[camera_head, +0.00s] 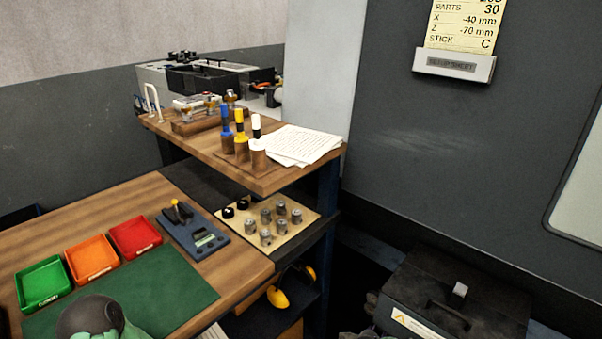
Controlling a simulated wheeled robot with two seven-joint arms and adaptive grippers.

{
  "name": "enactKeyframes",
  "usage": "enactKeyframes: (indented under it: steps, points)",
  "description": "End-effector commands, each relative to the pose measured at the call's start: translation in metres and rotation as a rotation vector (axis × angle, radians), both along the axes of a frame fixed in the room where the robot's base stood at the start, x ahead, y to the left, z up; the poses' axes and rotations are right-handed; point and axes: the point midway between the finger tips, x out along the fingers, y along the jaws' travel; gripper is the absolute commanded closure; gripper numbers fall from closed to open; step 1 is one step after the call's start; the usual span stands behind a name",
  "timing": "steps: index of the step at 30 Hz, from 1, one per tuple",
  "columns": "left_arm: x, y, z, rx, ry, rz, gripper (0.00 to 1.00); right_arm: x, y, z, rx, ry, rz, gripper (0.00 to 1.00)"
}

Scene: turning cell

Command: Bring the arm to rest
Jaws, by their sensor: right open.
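My left gripper is not in view.
Green (43,284), orange (91,260) and red (135,238) trays and a blue gauge (193,232) lie on the wooden bench. A board (283,205) carries several metal parts. A black box (455,285) stands lower right.

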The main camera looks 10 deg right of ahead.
Motion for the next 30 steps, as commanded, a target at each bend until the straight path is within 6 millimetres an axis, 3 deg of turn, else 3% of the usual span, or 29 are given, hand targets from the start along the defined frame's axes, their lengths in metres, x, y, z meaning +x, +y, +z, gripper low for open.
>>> enactKeyframes:
  steps: [5,8,12,15,20,24,30]
  points:
    - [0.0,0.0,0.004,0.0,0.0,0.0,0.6,-0.035,0.009,-0.029,0.16,0.133,-0.107,0.46]
    - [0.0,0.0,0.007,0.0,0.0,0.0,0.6,-0.071,0.023,-0.049,0.309,0.244,-0.213,0.46]
    - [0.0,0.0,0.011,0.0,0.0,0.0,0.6,-0.128,0.057,-0.067,0.525,0.388,-0.373,0.46]
    - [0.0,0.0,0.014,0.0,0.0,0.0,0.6,-0.167,0.087,-0.069,0.677,0.471,-0.495,0.46]
    - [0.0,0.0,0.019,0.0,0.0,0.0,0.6,-0.223,0.141,-0.056,0.915,0.567,-0.704,0.46]
    - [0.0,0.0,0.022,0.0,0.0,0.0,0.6,-0.263,0.189,-0.032,1.11,0.61,-0.903,0.46]
    - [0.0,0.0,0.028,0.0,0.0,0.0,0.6,-0.299,0.247,0.014,1.353,0.586,-1.209,0.46]
